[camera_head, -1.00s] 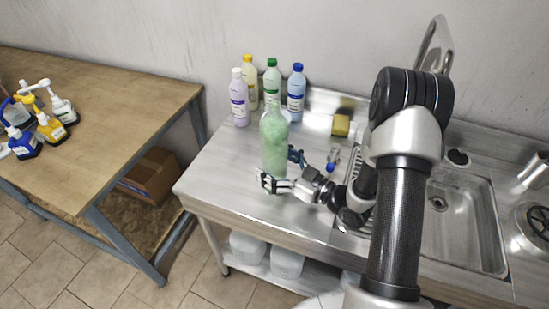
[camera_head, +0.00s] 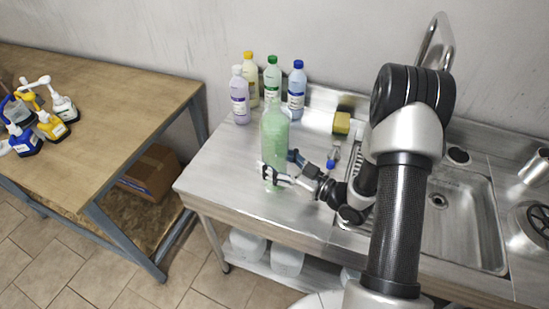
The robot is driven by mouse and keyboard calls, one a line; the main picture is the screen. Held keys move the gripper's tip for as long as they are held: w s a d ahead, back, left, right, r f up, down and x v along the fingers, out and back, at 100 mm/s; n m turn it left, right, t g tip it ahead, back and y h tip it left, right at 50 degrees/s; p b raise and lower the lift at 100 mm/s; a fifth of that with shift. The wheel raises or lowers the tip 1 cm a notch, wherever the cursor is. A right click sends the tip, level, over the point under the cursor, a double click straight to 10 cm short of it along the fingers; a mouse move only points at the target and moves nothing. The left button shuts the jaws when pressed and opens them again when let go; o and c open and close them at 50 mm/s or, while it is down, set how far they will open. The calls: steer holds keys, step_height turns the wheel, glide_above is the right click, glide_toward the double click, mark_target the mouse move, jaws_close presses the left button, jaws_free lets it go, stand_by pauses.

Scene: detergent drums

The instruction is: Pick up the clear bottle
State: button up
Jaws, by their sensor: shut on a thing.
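The clear bottle (camera_head: 274,140) is a tall see-through bottle with a green tint. It stands upright near the front left of the steel counter. My gripper (camera_head: 272,177) comes in from the right and is shut around the bottle's lower part, with one finger in front and the other partly hidden behind the bottle. I cannot tell whether the bottle's base is off the counter.
Bottles with purple (camera_head: 240,97), yellow (camera_head: 250,78), green (camera_head: 272,78) and blue (camera_head: 296,88) labels or caps stand behind. A yellow sponge (camera_head: 341,123), a small blue-capped bottle (camera_head: 333,158) and a sink (camera_head: 470,215) lie right. A wooden table (camera_head: 110,110) with pump bottles stands left.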

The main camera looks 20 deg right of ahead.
mark_target(280, 102)
step_height(280, 102, up, 20)
steer(key=p, duration=0.6)
steer(key=shift+f+p, duration=0.1)
steer(key=shift+p, duration=0.3)
steer(key=shift+w+a+h, duration=0.15)
steer(key=shift+w+h, duration=0.15)
steer(key=shift+w, duration=0.15)
steer(key=shift+w+f+m+t+h, duration=0.1)
steer(key=shift+w+m+t+h, duration=0.55)
steer(key=shift+w+m+h, duration=0.85)
steer(key=shift+w+f+m+t+h, duration=0.15)
steer(key=shift+w+m+t+h, duration=0.7)
steer(key=shift+h, duration=1.25)
steer(key=shift+w+f+m+t+h, duration=0.1)
steer(key=shift+w+m+t+h, duration=0.45)
steer(key=shift+m+h, duration=1.15)
